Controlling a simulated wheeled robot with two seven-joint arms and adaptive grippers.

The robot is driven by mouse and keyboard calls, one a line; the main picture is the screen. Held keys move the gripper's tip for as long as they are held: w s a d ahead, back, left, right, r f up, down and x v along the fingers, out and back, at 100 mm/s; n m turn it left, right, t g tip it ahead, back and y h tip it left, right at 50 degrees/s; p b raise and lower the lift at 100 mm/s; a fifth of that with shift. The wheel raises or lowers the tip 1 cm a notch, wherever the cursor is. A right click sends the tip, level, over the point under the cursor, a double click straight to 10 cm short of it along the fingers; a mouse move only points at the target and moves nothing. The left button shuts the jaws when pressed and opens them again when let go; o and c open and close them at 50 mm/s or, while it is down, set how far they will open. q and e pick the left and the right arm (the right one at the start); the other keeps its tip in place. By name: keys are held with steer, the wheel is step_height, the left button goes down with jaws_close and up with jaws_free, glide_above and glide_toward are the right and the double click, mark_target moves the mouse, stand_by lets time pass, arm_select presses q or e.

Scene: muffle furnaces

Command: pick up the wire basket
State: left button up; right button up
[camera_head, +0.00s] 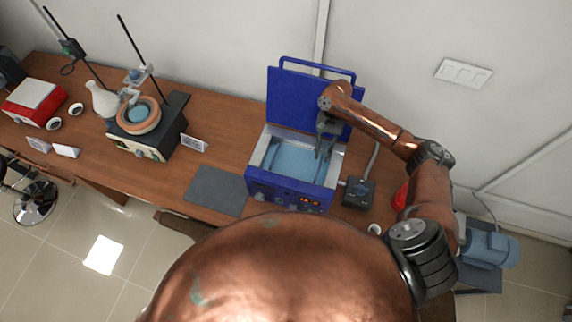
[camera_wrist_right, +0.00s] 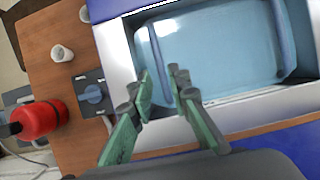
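A blue water bath (camera_head: 292,190) stands on the bench with its lid (camera_head: 290,95) raised. Its light-blue basin (camera_head: 290,160) also fills the upper right of the right wrist view (camera_wrist_right: 215,50). A long blue-grey bar (camera_wrist_right: 160,60) runs along one side of the basin and another (camera_wrist_right: 279,35) along the other. They may belong to the wire basket, but no mesh shows clearly. My right gripper (camera_head: 323,148) is over the basin's right side. My left gripper is out of view.
A small black control box (camera_head: 358,192) and a red object (camera_head: 401,196) are right of the bath. A grey mat (camera_head: 216,190) lies left of it. Further left are a heater (camera_head: 150,140) with a bowl, a flask (camera_head: 102,99), stands and a red device (camera_head: 36,102). The wall is close behind.

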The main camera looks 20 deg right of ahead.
mark_target(319, 166)
steer(key=shift+x, duration=0.95)
steer(key=p+x, duration=0.2)
steer(key=x, duration=0.2)
steer(key=shift+s+a+f, duration=0.1)
steer(key=shift+f, duration=0.05)
steer(key=shift+s+f, duration=0.2)
steer(key=shift+f, duration=0.35)
steer(key=shift+f+p, duration=0.2)
steer(key=shift+p, duration=0.2)
steer(key=shift+c, duration=0.6)
jaws_close()
